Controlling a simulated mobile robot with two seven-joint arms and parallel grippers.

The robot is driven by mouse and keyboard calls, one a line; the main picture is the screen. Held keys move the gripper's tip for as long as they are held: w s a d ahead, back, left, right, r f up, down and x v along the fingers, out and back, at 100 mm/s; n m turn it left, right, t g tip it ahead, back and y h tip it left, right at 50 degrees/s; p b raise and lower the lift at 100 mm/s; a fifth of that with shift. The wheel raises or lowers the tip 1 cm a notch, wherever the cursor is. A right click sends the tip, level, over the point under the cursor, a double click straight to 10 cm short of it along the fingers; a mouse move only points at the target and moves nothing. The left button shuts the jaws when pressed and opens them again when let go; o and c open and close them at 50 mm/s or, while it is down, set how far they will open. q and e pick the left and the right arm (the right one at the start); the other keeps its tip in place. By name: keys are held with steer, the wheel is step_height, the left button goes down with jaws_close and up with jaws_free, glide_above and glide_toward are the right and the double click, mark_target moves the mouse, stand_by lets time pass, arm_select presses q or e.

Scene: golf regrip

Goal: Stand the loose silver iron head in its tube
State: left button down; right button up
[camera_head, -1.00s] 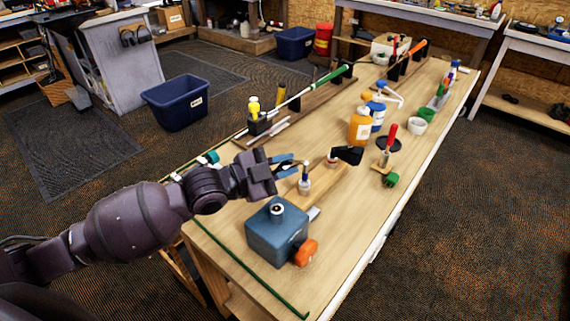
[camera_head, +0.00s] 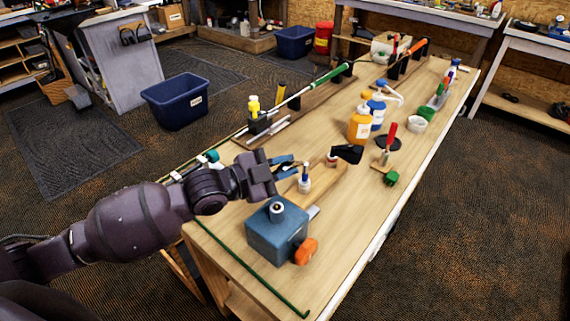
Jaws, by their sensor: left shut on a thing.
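My left gripper (camera_head: 292,165) reaches in from the left with blue fingers, above the near part of the workbench. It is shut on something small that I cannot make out. Just below its tips stands a small white holder or bottle with a blue top (camera_head: 304,184). A flat silver piece (camera_head: 313,212) shows beside the blue box; I cannot tell whether it is the iron head. A black club head (camera_head: 347,154) sits behind, at a red-and-white ring (camera_head: 331,161) on a wooden board (camera_head: 325,188). My right gripper is out of view.
An orange bottle (camera_head: 360,125), a blue-and-white bottle (camera_head: 377,112) and a red-handled tool (camera_head: 389,140) stand farther back. The bench's right front (camera_head: 345,235) is clear.

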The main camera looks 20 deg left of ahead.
arm_select(q)
steer(key=shift+f, duration=0.1)
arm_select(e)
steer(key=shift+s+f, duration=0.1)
arm_select(q)
steer(key=shift+f, duration=0.3)
steer(key=c, duration=1)
jaws_free()
steer(key=shift+f, duration=0.1)
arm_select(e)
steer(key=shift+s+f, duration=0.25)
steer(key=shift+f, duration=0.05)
arm_select(q)
steer(key=shift+s+a+f, duration=0.1)
steer(key=shift+s, duration=0.05)
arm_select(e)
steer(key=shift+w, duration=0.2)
arm_select(q)
steer(key=shift+s+a, duration=0.15)
steer(key=shift+a, duration=0.05)
steer(key=b+v, duration=0.1)
steer(key=v, duration=0.9)
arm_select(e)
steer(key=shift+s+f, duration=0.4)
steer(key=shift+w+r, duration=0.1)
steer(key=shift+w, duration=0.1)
